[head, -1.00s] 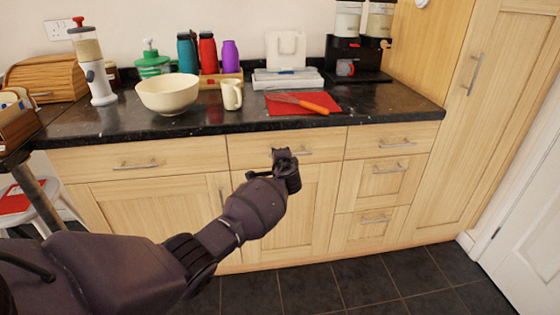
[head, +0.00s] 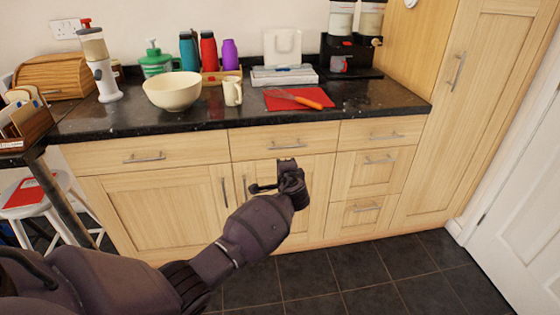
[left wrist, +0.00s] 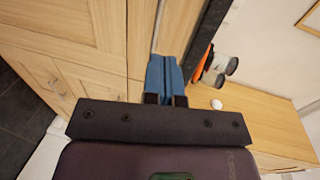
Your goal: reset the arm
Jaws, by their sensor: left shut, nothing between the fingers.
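My left arm comes in from the left in the head view, and its gripper (head: 289,166) is in front of the wooden cabinet doors, below the counter edge. It looks small and dark there. In the left wrist view the gripper's blue fingers (left wrist: 165,78) lie together, shut with nothing between them. Cabinet fronts show beyond the fingers. My right gripper is in neither view.
The black granite counter (head: 390,97) holds a cream bowl (head: 172,91), a mug (head: 233,92), a red board (head: 285,103) and a coffee machine (head: 346,55). A white stool (head: 60,200) stands at the left. The dark tiled floor (head: 400,270) is clear at the right.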

